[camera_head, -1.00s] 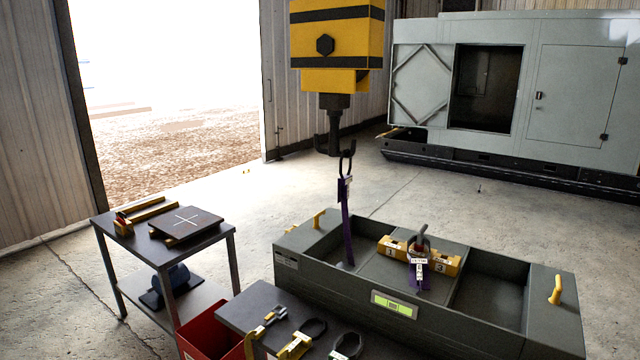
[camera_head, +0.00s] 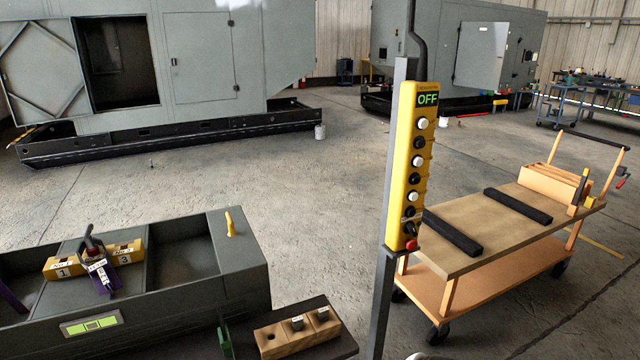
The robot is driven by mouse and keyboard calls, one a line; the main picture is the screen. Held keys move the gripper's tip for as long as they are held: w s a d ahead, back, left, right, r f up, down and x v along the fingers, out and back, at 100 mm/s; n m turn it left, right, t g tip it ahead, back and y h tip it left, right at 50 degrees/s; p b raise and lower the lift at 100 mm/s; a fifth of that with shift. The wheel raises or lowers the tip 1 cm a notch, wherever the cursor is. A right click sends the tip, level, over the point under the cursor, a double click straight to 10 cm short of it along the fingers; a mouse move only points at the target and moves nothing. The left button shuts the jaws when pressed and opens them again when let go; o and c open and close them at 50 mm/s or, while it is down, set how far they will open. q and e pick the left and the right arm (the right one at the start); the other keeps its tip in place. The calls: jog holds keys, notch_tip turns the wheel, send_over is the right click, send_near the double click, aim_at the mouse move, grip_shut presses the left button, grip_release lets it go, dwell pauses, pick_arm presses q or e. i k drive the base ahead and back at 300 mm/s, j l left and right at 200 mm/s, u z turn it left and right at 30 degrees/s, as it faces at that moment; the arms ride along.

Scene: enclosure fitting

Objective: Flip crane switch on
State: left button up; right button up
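The yellow crane control pendant (camera_head: 411,170) hangs on a grey post right of centre. Its display (camera_head: 428,100) reads OFF in green. Several white and black round buttons run down its face. Near the bottom is a small dark switch with a light lever (camera_head: 409,214), too small to read its position. A red button (camera_head: 411,244) sits below it. Neither gripper shows in this view. A small pale shape cut off at the bottom edge cannot be identified.
An orange cart (camera_head: 480,262) with a wooden top stands right behind the post. A brown block with slots (camera_head: 297,334) sits on a dark table in front. Open concrete floor lies behind.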

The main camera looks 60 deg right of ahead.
aim_at(409, 228)
jog(key=z, duration=2.4)
